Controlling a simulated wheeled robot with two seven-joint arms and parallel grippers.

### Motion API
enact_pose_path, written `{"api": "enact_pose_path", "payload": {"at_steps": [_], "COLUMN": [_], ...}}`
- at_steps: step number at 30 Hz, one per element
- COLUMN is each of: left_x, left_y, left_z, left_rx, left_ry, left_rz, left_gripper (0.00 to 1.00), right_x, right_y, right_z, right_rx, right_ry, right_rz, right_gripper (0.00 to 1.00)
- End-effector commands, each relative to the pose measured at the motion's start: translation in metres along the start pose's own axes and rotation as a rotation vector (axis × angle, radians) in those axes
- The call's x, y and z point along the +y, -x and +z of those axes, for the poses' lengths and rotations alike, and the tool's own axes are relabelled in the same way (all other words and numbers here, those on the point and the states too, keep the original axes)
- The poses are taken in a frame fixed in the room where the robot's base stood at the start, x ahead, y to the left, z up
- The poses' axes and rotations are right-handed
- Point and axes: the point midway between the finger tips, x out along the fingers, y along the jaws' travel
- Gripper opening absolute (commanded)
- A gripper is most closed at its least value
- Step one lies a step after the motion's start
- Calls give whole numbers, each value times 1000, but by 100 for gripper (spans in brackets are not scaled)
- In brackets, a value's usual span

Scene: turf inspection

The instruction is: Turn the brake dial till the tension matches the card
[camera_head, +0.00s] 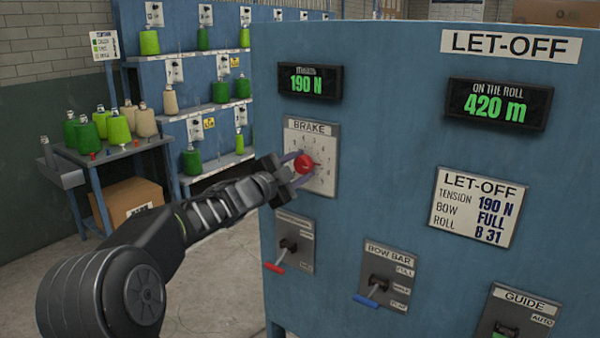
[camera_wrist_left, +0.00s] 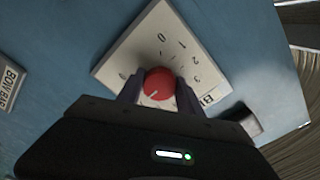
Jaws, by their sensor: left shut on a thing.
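The red brake dial (camera_head: 304,163) sits on a pale plate marked BRAKE (camera_head: 327,137) on the blue let-off panel. My left gripper (camera_head: 298,166) is shut on the dial, one finger on each side. In the left wrist view the red dial (camera_wrist_left: 159,84) shows between the two fingers (camera_wrist_left: 157,92), with a white mark on its face and numbers around it. The tension display (camera_head: 310,82) reads 190 N in green. The card (camera_head: 475,207) lists tension 190 N, bow FULL and roll B 31. My right gripper is in neither view.
Below the dial are a lever with a red handle (camera_head: 275,267), the bow bar lever with a blue handle (camera_head: 366,300) and the guide switch (camera_head: 508,328). Another display (camera_head: 499,104) reads 420 m. Thread cones (camera_head: 118,127) stand on a table and shelves at left.

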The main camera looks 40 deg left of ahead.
Motion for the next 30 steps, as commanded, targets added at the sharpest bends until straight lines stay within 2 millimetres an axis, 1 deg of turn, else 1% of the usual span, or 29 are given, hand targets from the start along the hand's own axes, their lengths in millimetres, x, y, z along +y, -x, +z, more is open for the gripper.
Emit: {"api": "enact_pose_path", "payload": {"at_steps": [3, 9, 20, 21, 28, 29, 30], "left_x": [1, 1, 0, 0, 0, 0, 0], "left_y": [0, 0, 0, 0, 0, 0, 0], "left_z": [1, 0, 0, 0, 0, 0, 0], "left_rx": [-1, -1, -1, -1, 0, 0, 0], "left_ry": [-52, -94, -99, -99, -98, -98, -98], "left_rz": [1, 1, 2, 2, 1, 1, 1], "left_gripper": [2, 2, 2, 43, 62, 64, 64], "right_x": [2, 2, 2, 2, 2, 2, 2], "right_y": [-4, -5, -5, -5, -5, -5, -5], "right_z": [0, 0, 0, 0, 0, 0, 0], "right_rx": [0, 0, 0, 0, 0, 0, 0], "right_ry": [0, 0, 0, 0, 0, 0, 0], "right_rz": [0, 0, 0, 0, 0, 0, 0], "right_gripper": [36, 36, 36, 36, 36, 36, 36]}}
